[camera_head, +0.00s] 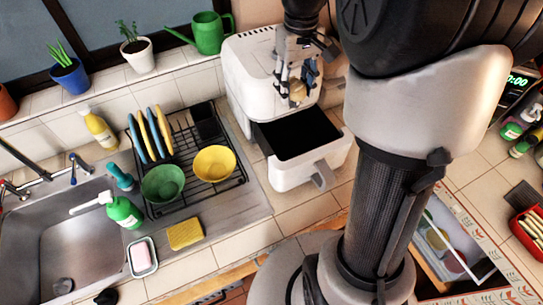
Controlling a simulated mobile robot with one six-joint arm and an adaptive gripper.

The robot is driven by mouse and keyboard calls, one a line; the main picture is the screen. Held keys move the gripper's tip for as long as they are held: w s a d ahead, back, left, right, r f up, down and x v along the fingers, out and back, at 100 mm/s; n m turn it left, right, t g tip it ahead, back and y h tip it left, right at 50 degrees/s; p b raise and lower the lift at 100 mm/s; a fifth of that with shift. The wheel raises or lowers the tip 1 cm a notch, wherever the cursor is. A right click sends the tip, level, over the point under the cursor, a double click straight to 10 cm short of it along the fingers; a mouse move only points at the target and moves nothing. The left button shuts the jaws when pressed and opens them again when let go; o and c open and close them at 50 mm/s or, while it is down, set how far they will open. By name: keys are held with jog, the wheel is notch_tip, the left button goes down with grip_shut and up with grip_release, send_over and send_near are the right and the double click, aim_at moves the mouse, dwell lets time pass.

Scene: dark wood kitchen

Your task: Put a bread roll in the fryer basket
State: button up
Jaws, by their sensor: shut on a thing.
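The white air fryer (243,72) stands on the counter in the upper middle. Its fryer basket (343,160) is pulled out toward the front, with a dark inside that looks empty. My gripper (297,86) is above the back of the basket, in front of the fryer body. It is shut on a small tan bread roll (297,92), which hangs above the basket and does not touch its floor. My arm column hides the area to the right of the basket.
A dish rack (243,181) with a green bowl (163,184), a yellow bowl (214,163) and plates stands left of the fryer. A sink (55,245) is farther left. A green watering can (211,34) is on the sill. An open drawer (450,240) shows at lower right.

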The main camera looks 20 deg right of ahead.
aim_at(286, 159)
jog(key=shift+a, duration=0.3)
notch_tip(286, 159, down, 28)
jog(key=b, duration=0.8)
jog(key=shift+d+r, duration=0.1)
jog(key=shift+r, duration=0.1)
jog(key=o, duration=0.5)
jog(key=shift+f, duration=0.2)
jog(key=shift+o, duration=1.1)
jog(key=shift+r, duration=0.1)
